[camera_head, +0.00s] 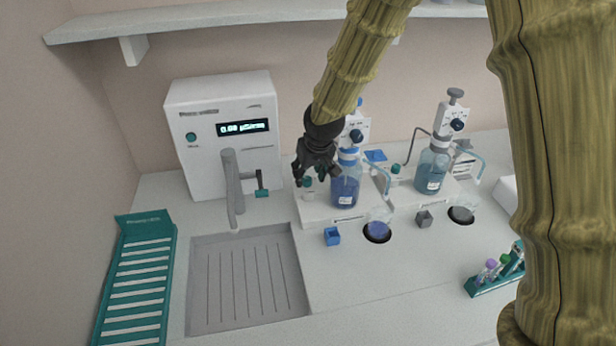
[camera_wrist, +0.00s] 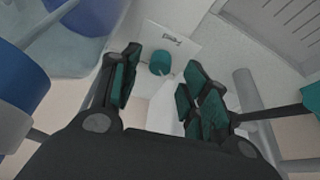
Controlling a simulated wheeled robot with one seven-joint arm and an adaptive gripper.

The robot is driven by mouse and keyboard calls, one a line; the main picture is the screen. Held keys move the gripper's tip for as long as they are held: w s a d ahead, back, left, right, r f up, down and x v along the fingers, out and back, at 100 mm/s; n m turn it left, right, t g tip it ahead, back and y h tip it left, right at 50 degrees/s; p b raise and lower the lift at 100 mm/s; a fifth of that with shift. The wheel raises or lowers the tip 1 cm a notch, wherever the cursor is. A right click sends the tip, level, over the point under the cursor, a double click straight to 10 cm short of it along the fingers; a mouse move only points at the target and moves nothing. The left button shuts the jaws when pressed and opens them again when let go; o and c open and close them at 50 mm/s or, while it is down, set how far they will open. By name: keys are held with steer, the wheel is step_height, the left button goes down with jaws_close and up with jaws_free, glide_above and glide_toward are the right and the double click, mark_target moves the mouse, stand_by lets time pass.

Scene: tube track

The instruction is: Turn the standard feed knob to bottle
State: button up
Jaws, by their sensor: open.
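A teal knob (camera_head: 308,182) on a white post stands at the left of the white base under the left blue bottle (camera_head: 345,187). The teal knob also shows in the wrist view (camera_wrist: 160,63), between and beyond my fingertips. My gripper (camera_head: 311,173) is open and empty, pointing down just over this knob; I cannot tell whether it touches. A similar teal knob (camera_head: 396,169) stands beside the right, lighter blue bottle (camera_head: 431,170). Both bottles carry a white dispenser head with a dark knob. The labels are too small to read, so which is the standard one is unclear.
A white meter (camera_head: 222,125) with a lit display and a grey tap (camera_head: 234,190) over a sink (camera_head: 250,281) stand left. A teal tube rack (camera_head: 496,270) is at right.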

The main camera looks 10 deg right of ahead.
steer(key=v, duration=0.9)
steer(key=shift+s+r, duration=0.15)
steer(key=shift+r, duration=0.05)
steer(key=shift+a+f, duration=0.1)
